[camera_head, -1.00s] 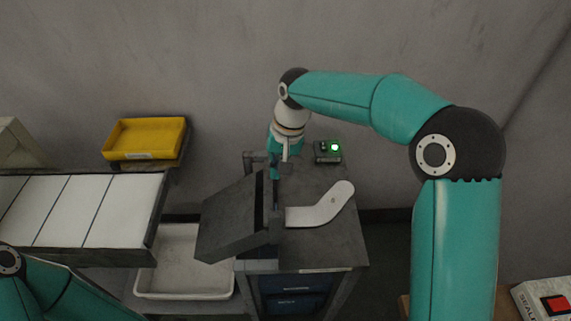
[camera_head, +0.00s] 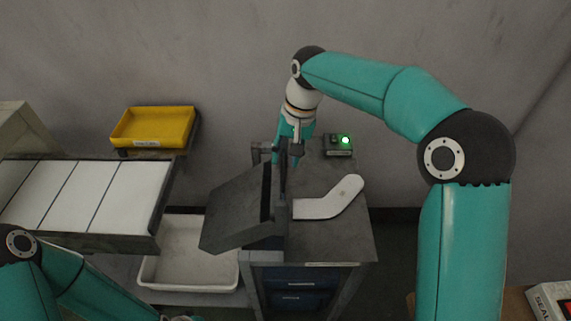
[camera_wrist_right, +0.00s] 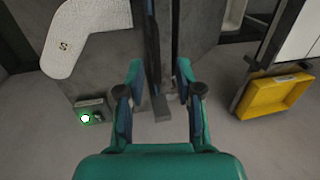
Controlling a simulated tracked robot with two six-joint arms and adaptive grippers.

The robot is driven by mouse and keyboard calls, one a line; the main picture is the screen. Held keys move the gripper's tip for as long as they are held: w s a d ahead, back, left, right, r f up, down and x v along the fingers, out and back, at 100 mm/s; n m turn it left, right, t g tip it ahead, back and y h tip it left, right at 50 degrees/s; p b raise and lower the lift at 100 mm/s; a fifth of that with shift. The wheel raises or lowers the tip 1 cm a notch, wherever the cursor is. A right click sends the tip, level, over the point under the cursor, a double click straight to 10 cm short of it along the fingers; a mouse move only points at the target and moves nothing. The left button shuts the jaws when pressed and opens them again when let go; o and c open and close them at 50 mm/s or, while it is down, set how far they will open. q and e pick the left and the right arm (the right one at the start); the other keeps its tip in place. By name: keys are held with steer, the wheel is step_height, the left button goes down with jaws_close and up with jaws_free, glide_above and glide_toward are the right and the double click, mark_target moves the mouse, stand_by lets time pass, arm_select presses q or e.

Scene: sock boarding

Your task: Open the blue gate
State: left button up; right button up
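In the right wrist view a narrow upright dark bar or panel edge (camera_wrist_right: 153,45) with a faint bluish tint ends in a small grey block (camera_wrist_right: 161,108). It may be the blue gate; its colour is hard to tell. My right gripper (camera_wrist_right: 161,72) is open, with one finger on each side of this bar and visible gaps. In the head view my right gripper (camera_head: 288,157) is at the back of the grey station, by the upright dark piece (camera_head: 281,185); its fingertips are partly hidden.
A white foot-shaped board (camera_head: 330,203) lies on the station top (camera_head: 345,235). A tilted dark plate (camera_head: 235,215) stands at its left. A green-lit box (camera_head: 338,145) is behind. A yellow tray (camera_head: 152,126), a white-panelled conveyor (camera_head: 95,200) and a white bin (camera_head: 190,282) are left.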

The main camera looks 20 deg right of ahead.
steer(key=shift+s+d+r, duration=0.1)
steer(key=shift+d+r, duration=0.05)
steer(key=shift+r, duration=0.75)
steer(key=shift+s+d+r, duration=0.1)
steer(key=shift+r, duration=0.8)
steer(key=shift+w+r, duration=0.1)
